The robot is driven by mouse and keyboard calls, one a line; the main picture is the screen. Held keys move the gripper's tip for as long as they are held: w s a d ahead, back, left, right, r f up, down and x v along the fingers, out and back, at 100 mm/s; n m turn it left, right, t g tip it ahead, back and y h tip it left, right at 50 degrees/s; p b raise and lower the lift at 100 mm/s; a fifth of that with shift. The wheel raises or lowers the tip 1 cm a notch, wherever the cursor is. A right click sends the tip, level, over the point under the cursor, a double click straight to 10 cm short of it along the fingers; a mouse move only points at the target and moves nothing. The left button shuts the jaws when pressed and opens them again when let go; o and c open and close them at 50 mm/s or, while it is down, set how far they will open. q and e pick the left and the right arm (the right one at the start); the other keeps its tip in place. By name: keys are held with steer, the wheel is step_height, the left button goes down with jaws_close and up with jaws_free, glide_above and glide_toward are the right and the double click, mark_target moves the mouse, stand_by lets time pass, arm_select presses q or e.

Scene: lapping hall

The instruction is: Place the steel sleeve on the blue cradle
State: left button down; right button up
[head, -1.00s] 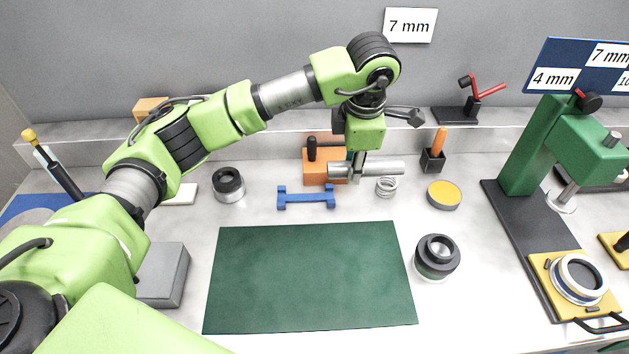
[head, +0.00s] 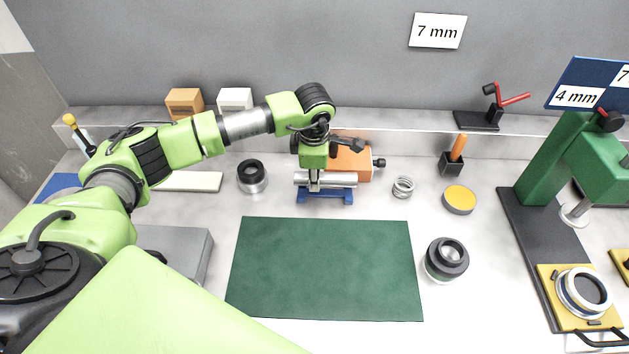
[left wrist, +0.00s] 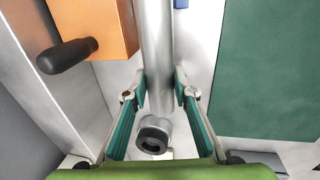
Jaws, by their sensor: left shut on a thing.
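The steel sleeve (head: 342,179) is a plain silver tube, lying level from left to right. My left gripper (head: 314,183) points down and is shut on it, left of its middle. In the left wrist view the sleeve (left wrist: 157,45) runs between the two green-padded fingers (left wrist: 160,92). The blue cradle (head: 325,198) stands on the bench directly beneath the sleeve and roughly in line with it. The sleeve and gripper hide its upper part. I cannot tell whether the sleeve touches it. My right gripper is not in view.
An orange block (head: 352,163) with a black knob stands close behind the sleeve. A black-topped round piece (head: 252,176) is left of it, and a coil spring (head: 403,187) is to the right. The green mat (head: 325,270) in front is bare.

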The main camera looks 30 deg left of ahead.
arm_select(q)
step_height(320, 180, down, 2)
steer(key=shift+f+p, duration=0.15)
steer(key=shift+p, duration=0.4)
steer(key=shift+f, duration=0.3)
steer(key=shift+f, duration=0.1)
steer(key=shift+f, duration=0.15)
steer(key=c, duration=1.7)
jaws_free()
